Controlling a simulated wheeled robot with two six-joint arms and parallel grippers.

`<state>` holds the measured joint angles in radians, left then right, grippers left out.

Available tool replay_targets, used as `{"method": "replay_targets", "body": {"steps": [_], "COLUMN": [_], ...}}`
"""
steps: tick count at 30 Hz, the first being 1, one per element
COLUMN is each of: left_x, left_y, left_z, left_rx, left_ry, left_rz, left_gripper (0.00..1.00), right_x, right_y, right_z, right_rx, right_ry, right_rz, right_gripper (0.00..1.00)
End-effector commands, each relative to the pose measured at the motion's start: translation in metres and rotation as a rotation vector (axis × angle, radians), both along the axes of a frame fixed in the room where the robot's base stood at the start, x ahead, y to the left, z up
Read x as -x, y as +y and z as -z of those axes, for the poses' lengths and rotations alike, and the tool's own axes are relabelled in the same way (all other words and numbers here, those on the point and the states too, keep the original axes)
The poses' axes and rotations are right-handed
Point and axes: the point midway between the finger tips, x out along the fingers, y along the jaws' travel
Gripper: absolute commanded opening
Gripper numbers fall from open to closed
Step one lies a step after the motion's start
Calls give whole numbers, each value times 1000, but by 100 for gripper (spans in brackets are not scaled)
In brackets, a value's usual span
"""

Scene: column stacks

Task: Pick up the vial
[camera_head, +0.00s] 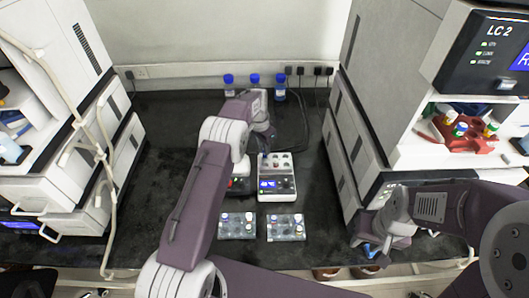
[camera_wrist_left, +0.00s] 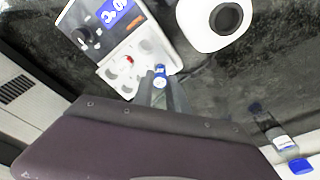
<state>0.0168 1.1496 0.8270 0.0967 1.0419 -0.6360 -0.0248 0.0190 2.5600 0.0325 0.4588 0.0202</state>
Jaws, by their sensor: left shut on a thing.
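In the left wrist view, a small vial (camera_wrist_left: 160,70) with a blue cap sits between the fingertips of my left gripper (camera_wrist_left: 161,88), which is shut on it. The vial is over or beside the end of a white heater block with wells; whether it still touches the block I cannot tell. In the head view, my left gripper (camera_head: 264,150) is at the back edge of this white block (camera_head: 277,190), and the vial there is too small to make out. My right gripper (camera_head: 369,251) hangs at the lower right, away from the block; its finger opening is unclear.
Two clear racks with vials, a left rack (camera_head: 237,234) and a right rack (camera_head: 286,235), lie in front of the block. Several blue-capped bottles (camera_head: 255,82) stand at the back wall. White instrument stacks flank the dark bench (camera_head: 150,180). A round white device (camera_wrist_left: 200,35) is near my left gripper.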

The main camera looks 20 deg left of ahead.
Motion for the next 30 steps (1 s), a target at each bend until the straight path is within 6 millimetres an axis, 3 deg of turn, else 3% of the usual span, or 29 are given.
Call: {"method": "replay_targets", "body": {"steps": [2, 9, 16, 21, 30], "left_x": [-1, 13, 25, 29, 33], "left_y": [0, -54, -94, -109, -117], "left_z": [-17, -49, -75, -84, -84], "left_rx": [0, 1, 0, 0, 0], "left_ry": [-5, -2, -1, 0, 1], "left_rz": [0, 4, 3, 1, -1], "left_gripper": [0, 0, 0, 0, 0], "right_x": [0, 0, 0, 0, 0], "right_y": [0, 0, 0, 0, 0], "right_z": [3, 10, 11, 11, 9], "right_rx": [0, 0, 0, 0, 0], "right_ry": [0, 0, 0, 0, 0], "right_rz": [0, 0, 0, 0, 0], "right_gripper": [36, 36, 36, 36, 36]}}
